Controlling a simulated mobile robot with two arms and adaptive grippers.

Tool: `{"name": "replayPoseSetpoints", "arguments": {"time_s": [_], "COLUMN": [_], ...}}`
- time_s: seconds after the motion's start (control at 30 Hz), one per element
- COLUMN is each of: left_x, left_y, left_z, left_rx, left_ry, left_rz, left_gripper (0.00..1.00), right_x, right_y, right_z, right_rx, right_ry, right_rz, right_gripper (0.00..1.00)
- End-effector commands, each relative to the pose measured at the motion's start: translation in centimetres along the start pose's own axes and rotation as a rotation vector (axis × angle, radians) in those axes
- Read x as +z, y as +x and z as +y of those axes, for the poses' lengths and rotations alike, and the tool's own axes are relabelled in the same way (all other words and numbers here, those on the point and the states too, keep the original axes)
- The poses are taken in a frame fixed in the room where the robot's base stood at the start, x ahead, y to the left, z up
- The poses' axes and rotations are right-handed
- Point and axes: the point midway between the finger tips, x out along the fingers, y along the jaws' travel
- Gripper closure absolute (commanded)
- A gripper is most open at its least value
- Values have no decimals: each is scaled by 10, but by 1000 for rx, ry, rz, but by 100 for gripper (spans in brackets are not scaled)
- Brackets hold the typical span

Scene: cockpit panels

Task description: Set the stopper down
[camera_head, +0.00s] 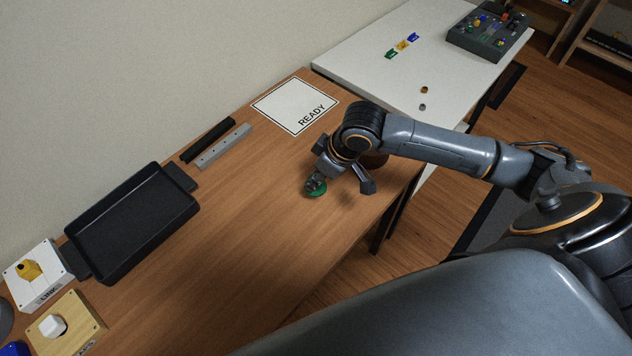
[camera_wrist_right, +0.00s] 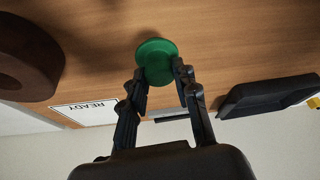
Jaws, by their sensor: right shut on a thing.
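The stopper (camera_head: 316,190) is a green round piece at my right gripper on the wooden table. It also shows in the right wrist view (camera_wrist_right: 156,60), as a green disc between the fingertips. My right gripper (camera_head: 318,180) is shut on it, low over the table (camera_head: 240,230). I cannot tell whether the stopper touches the tabletop. The fingers (camera_wrist_right: 160,80) hide part of the stopper. My left gripper is not in view.
A black tray (camera_head: 170,198) and two bars (camera_head: 222,146) lie to the left. A white READY mat (camera_head: 296,105) lies behind the gripper. A brown round object (camera_wrist_right: 22,62) stands close by in the right wrist view. The front middle of the table is clear.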

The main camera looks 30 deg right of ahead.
Motion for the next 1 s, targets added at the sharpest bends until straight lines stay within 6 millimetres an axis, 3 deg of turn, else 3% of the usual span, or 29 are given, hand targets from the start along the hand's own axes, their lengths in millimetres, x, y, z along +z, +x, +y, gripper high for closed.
{"name": "replayPoseSetpoints", "arguments": {"time_s": [0.33, 0.7, 0.73, 0.8, 0.83, 1.0], "left_x": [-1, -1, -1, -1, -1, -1], "left_y": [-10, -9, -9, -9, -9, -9], "left_z": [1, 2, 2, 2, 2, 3], "left_rx": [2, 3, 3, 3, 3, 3], "left_ry": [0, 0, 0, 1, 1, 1], "left_rz": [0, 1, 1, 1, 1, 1], "left_gripper": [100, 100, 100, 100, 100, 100], "right_x": [10, 11, 11, 11, 11, 11], "right_y": [36, 40, 40, 40, 40, 40], "right_z": [3, 3, 3, 3, 3, 3], "right_rx": [0, 0, 0, 0, 0, 1], "right_ry": [0, -1, -1, -1, -1, -1], "right_rz": [-2, 0, 0, 0, 0, 0], "right_gripper": [92, 92, 67, 52, 48, 48]}}
